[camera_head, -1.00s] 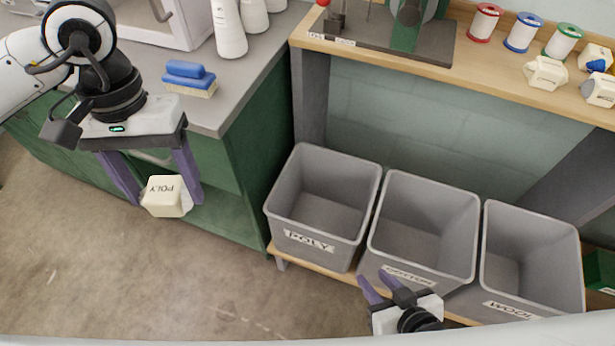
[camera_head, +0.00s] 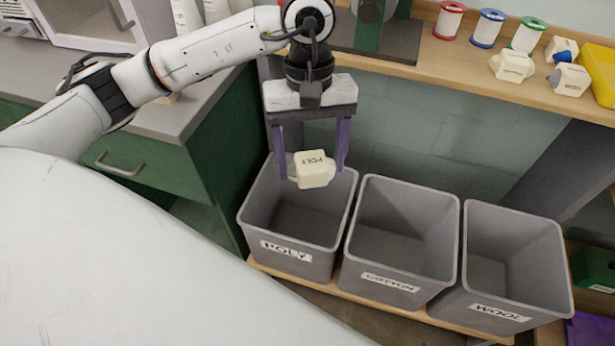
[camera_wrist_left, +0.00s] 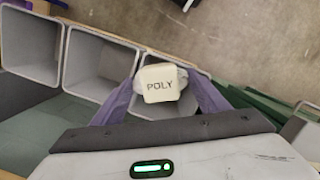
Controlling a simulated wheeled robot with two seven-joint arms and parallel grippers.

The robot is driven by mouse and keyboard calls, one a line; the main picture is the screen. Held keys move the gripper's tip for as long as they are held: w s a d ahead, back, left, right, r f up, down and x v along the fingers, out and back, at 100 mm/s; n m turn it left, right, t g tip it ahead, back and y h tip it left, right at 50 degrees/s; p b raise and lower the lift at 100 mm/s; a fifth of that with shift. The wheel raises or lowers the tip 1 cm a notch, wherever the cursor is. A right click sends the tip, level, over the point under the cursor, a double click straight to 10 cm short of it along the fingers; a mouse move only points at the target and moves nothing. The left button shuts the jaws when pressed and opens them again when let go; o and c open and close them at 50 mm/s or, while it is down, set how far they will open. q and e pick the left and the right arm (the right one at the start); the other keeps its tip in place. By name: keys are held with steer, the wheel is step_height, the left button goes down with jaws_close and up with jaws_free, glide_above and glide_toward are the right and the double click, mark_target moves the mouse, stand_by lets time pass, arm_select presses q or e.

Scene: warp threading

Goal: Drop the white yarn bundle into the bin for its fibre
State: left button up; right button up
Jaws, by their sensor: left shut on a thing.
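The white yarn bundle (camera_head: 312,169) carries a block marked POLY. My left gripper (camera_head: 314,165) is shut on it, with a purple finger on each side, and holds it over the grey POLY bin (camera_head: 287,254). The bundle and its POLY mark also show in the left wrist view (camera_wrist_left: 160,83), between the fingers and over a bin opening. The grey COTTON bin (camera_head: 389,283) and WOOL bin (camera_head: 500,312) stand to the right. The insides of the bins that I can see look empty. My right gripper is out of view.
A wooden shelf (camera_head: 470,75) behind the bins carries red, blue and green spools and other white bundles (camera_head: 512,66). A grey worktop (camera_head: 185,115) over green drawers stands left of the bins. A green box (camera_head: 597,268) sits at the far right.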

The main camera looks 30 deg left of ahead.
arm_select(q)
steer(key=w+a+f+n+t+b, duration=0.1)
steer(key=w+a+f+n+b, duration=0.1)
steer(key=f+n, duration=0.6)
steer(key=w+a+f+n+t+b, duration=0.1)
steer(key=w+a+f+n+b, duration=0.2)
steer(key=f+n+b, duration=0.4)
steer(key=w+a+f+n+t+b, duration=0.1)
steer(key=a+f+n+b, duration=0.3)
steer(key=f+n, duration=0.6)
steer(key=shift+w+a+f+y+b, duration=0.35)
steer(key=shift+w+y+b, duration=0.1)
steer(key=shift+w, duration=0.2)
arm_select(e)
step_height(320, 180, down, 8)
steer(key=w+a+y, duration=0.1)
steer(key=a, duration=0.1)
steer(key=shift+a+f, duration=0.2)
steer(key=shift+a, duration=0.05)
arm_select(q)
steer(key=o, duration=1.1)
steer(key=shift+r, duration=0.1)
